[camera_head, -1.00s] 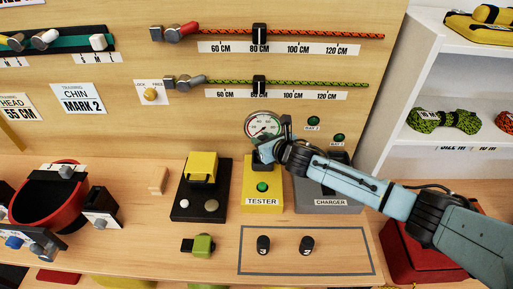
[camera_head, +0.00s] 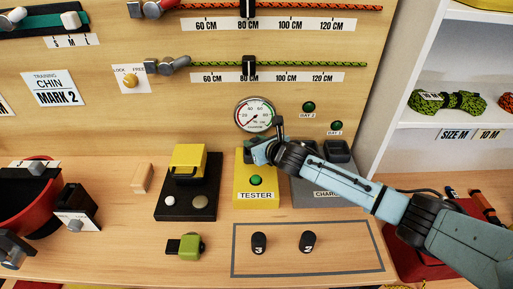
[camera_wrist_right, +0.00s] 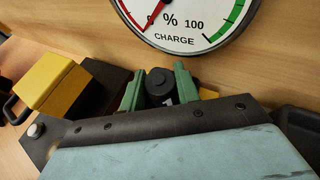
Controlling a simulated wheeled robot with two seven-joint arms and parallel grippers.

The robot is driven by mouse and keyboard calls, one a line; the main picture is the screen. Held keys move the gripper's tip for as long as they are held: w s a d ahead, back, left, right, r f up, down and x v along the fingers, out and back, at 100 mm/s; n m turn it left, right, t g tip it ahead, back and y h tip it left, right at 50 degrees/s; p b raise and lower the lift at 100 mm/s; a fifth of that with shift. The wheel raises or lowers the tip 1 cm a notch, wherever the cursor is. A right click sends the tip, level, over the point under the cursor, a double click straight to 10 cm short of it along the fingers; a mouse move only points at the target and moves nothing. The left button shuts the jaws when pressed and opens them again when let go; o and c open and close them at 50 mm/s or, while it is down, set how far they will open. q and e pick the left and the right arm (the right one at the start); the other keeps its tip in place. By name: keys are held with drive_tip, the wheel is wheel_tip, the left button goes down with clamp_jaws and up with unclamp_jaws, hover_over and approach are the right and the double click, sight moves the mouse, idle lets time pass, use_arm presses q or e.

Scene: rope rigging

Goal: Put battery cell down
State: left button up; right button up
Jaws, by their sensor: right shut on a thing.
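The battery cell, a black cylinder marked 1 (camera_wrist_right: 160,82), stands between the green fingers of my right gripper (camera_wrist_right: 164,90) in the right wrist view. The gripper is shut on it. In the head view my right gripper (camera_head: 262,152) is over the top of the yellow tester (camera_head: 255,181), just below the charge gauge (camera_head: 254,114). The gripper hides the cell there, and I cannot tell whether the cell touches the tester. The gauge needle points near 0.
The grey charger (camera_head: 309,190) stands right of the tester, partly behind my arm. Black cells marked 3 (camera_head: 259,244) and 2 (camera_head: 307,242) stand inside a grey outline in front. A black base with a yellow block (camera_head: 188,160) is left of the tester.

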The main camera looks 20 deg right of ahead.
drive_tip(key=shift+w, duration=0.15)
drive_tip(key=shift+f, duration=0.1)
drive_tip(key=o, duration=0.9)
drive_tip(key=shift+c, duration=0.2)
drive_tip(key=shift+o, duration=1.3)
drive_tip(key=shift+s+r, duration=0.2)
drive_tip(key=shift+s, duration=0.05)
use_arm(q)
drive_tip(key=d+r+p, duration=0.2)
drive_tip(key=shift+d+r+p, duration=0.3)
drive_tip(key=shift+p, duration=0.1)
use_arm(e)
drive_tip(key=v, duration=1.1)
drive_tip(key=shift+s, duration=0.25)
use_arm(q)
drive_tip(key=shift+a, duration=0.25)
use_arm(e)
drive_tip(key=shift+r, duration=0.1)
